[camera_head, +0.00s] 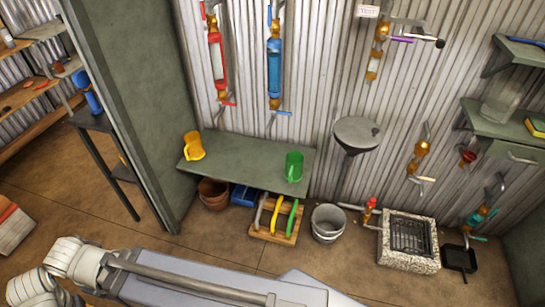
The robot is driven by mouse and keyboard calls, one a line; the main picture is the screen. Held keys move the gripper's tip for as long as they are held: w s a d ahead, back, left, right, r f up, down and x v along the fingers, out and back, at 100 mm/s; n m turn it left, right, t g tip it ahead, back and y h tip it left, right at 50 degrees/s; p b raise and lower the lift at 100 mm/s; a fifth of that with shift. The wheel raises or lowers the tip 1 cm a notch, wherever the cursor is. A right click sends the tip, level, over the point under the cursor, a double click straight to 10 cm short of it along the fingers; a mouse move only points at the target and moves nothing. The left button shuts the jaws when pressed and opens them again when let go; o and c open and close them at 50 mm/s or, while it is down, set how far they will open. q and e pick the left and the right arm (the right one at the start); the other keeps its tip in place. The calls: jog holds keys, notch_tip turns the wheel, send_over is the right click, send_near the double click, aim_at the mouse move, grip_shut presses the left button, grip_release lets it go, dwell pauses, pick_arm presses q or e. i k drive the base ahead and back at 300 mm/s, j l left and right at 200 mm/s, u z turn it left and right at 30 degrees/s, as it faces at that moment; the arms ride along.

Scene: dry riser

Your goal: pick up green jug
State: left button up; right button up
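The green jug (294,167) stands upright on the right part of a low green bench (245,160) against the corrugated wall. A yellow jug (193,146) stands at the left end of the same bench. No gripper touches the green jug. Pale arm links of mine show at the lower left, well in front of the bench. Neither of my grippers can be made out in the head view.
Under the bench are a terracotta pot (213,194), a blue crate (243,195) and a wooden rack (275,222). A grey bucket (327,223) and a floor drain (408,240) lie to the right. A green partition (135,110) stands left.

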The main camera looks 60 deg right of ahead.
aim_at(294, 159)
jog(key=z, duration=1.75)
